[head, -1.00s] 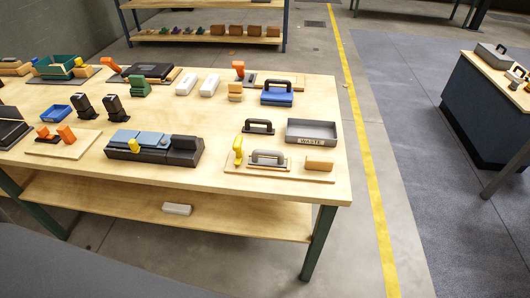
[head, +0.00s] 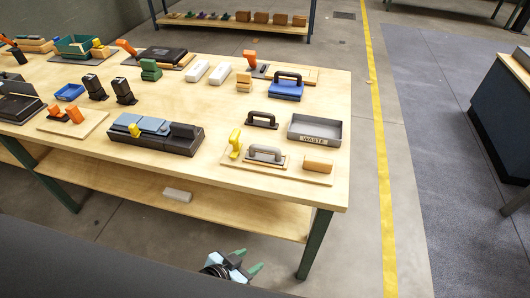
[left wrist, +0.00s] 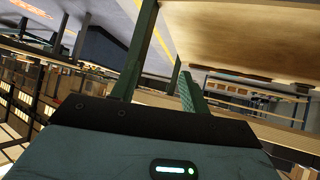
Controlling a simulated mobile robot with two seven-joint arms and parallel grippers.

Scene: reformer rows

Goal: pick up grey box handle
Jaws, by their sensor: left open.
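A grey handle (head: 265,152) on a pale base sits on a wooden board (head: 228,170) near the front right of the workbench. A yellow clamp-like piece (head: 235,140) stands at its left and a tan block (head: 318,164) lies at its right. A separate black handle (head: 262,119) lies just behind the board. My left gripper (head: 249,261) is low in front of the bench, below the tabletop and apart from everything on it. It is open and empty. Its two green fingers also show in the left wrist view (left wrist: 165,85), near a wooden surface. My right gripper is not in view.
A grey tray marked WASTE (head: 315,130) stands right of the black handle. A dark box with a blue top (head: 155,134) stands to the left. The bench's front edge and green leg (head: 316,245) are near my left gripper. The floor right of the bench is clear.

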